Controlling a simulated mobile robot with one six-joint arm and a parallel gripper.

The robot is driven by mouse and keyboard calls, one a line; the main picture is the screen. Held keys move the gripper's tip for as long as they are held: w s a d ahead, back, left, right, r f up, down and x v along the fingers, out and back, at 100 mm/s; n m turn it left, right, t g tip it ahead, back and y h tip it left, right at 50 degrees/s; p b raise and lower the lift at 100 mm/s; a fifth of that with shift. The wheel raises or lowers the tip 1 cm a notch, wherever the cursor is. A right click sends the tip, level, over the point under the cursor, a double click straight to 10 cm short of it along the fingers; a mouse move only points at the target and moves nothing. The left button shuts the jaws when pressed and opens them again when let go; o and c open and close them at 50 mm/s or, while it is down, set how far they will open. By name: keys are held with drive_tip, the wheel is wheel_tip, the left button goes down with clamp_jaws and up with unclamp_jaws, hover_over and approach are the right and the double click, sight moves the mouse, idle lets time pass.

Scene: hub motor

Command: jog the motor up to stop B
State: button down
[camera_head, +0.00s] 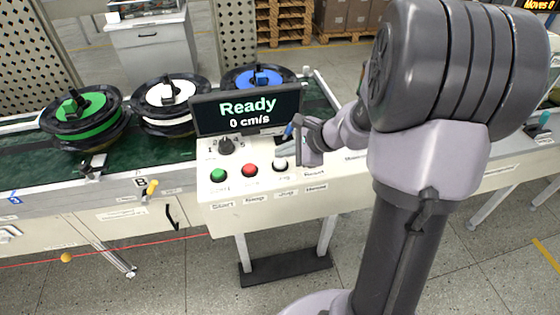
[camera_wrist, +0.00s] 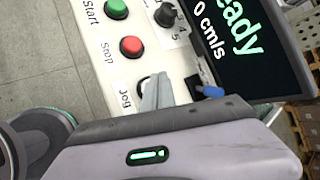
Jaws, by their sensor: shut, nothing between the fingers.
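Three hub motors sit on the green conveyor belt (camera_head: 25,172): one with a green face (camera_head: 85,108), one with a white face (camera_head: 165,95) and one with a blue face (camera_head: 258,78), partly behind the display. A "B" label (camera_head: 141,183) and a yellow lever (camera_head: 152,187) are on the conveyor's front edge, below the white motor. The control panel has a white Jog button (camera_head: 280,163); it is mostly covered in the wrist view. My gripper (camera_head: 283,150) is shut and empty, its tips (camera_wrist: 154,92) close over the Jog button. I cannot tell whether they touch it.
The display (camera_head: 247,108) reads "Ready" and "0 cm/s". A green Start button (camera_head: 218,175), a red Stop button (camera_head: 250,170) and a black dial (camera_head: 226,145) are on the panel. A blue-tipped switch (camera_wrist: 212,91) stands beside my fingers.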

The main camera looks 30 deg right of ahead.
sight(283, 163)
drive_tip(key=shift+f+b, duration=0.45)
drive_tip(key=shift+b, duration=0.15)
drive_tip(key=shift+f+b, duration=0.5)
drive_tip(key=shift+b, duration=0.1)
idle(0.6)
drive_tip(key=shift+r, duration=0.1)
idle(2.3)
drive_tip(key=shift+r+p, duration=0.75)
drive_tip(key=shift+r, duration=0.1)
drive_tip(key=shift+r, duration=0.1)
wheel_tip(283, 163, up, 5)
drive_tip(key=p, duration=0.4)
